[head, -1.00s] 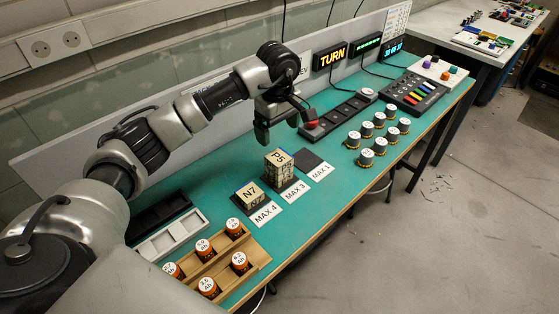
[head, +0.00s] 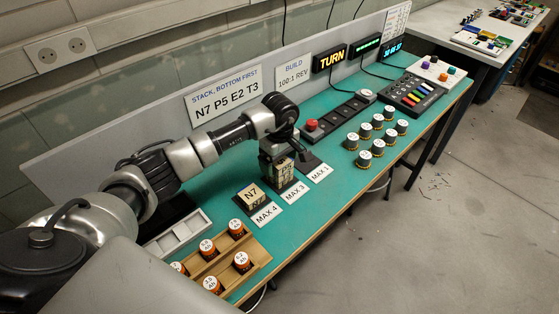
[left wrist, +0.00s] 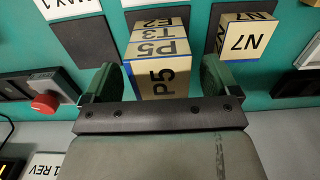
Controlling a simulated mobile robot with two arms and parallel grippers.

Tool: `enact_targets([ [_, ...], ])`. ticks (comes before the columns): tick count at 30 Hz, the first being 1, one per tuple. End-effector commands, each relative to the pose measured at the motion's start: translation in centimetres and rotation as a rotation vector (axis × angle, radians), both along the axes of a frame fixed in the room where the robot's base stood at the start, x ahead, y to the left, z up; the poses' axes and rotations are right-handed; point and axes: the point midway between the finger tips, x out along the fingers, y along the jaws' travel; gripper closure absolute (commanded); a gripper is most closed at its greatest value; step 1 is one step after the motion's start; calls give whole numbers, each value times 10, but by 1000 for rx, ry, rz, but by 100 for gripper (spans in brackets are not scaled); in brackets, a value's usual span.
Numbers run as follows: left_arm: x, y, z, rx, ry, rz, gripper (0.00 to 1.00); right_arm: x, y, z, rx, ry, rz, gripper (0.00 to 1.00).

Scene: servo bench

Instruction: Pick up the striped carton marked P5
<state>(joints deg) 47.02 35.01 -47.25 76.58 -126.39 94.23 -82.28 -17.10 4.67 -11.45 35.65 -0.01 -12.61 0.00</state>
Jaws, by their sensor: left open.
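The P5 carton (left wrist: 160,84) is beige with blue edging and black lettering. It tops a stack, with E2 (left wrist: 157,28) and T3 (left wrist: 155,20) showing below it in the left wrist view. The stack stands on the dark pad by the MAX 3 label (head: 295,194). My left gripper (left wrist: 157,82) is open, with one green finger on each side of P5; a gap shows on both sides. In the head view my left gripper (head: 284,158) is over the stack and hides much of it. My right gripper is not in view.
The N7 carton (head: 251,196) stands on the MAX 4 pad beside the stack. A red button (head: 311,125) is close on the other side. Several lidded jars (head: 365,158) stand to the right, and a wooden tray (head: 257,251) holds orange-labelled jars. A sign (head: 228,101) reads N7 P5 E2 T3.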

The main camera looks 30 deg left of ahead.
Motion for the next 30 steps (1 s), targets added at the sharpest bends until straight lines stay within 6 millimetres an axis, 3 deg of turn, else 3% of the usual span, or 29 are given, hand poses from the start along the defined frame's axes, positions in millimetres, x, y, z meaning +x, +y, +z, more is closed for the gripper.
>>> enact_targets([
  [2, 0, 0, 0, 0, 0, 0, 11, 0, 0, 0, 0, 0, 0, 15],
  [13, 0, 0, 1, 0, 0, 0, 65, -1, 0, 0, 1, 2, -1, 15],
  [23, 1, 0, 5, 0, -2, -1, 65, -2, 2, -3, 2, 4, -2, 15],
  [30, 1, 1, 34, 1, -7, -1, 65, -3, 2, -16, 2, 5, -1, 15],
])
